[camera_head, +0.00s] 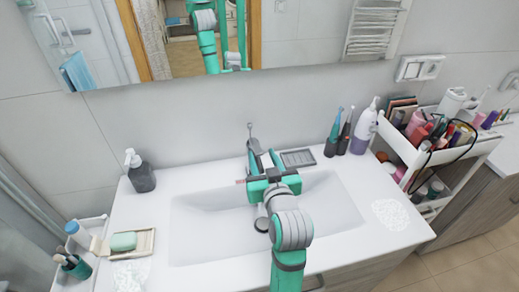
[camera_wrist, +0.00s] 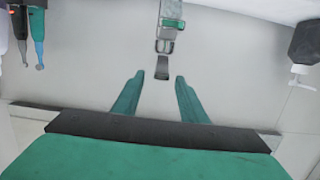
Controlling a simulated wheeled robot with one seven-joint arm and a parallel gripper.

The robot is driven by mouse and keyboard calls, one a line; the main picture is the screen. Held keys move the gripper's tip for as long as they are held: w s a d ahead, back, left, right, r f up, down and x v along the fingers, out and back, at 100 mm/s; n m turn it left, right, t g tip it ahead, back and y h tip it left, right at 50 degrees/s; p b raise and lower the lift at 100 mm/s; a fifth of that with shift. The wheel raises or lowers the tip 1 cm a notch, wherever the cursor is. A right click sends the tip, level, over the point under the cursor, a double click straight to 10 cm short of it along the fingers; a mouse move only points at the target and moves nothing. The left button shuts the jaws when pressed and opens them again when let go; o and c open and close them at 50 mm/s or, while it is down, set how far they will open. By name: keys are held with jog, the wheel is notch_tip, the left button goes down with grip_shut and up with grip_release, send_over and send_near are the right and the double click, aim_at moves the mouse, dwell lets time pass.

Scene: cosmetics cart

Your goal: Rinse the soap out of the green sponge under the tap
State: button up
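A pale green rounded block (camera_head: 123,241), the only sponge-like thing I see, lies in a cream dish (camera_head: 147,243) at the left end of the counter. I cannot tell whether it is sponge or soap. My gripper (camera_head: 265,158) is over the back of the white sink (camera_head: 196,220), far right of that block. Its two teal fingers stand apart with nothing between them in the wrist view (camera_wrist: 160,88). The grey tap (camera_head: 250,133) is just beyond the fingers; its lever shows in the upside-down wrist view (camera_wrist: 163,68). No running water is visible. My arm hides part of the basin.
A dark soap bottle (camera_head: 141,175) stands at the back left. A full cosmetics cart (camera_head: 412,157) is at the right.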

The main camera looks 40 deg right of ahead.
jog(key=shift+v, duration=1.5)
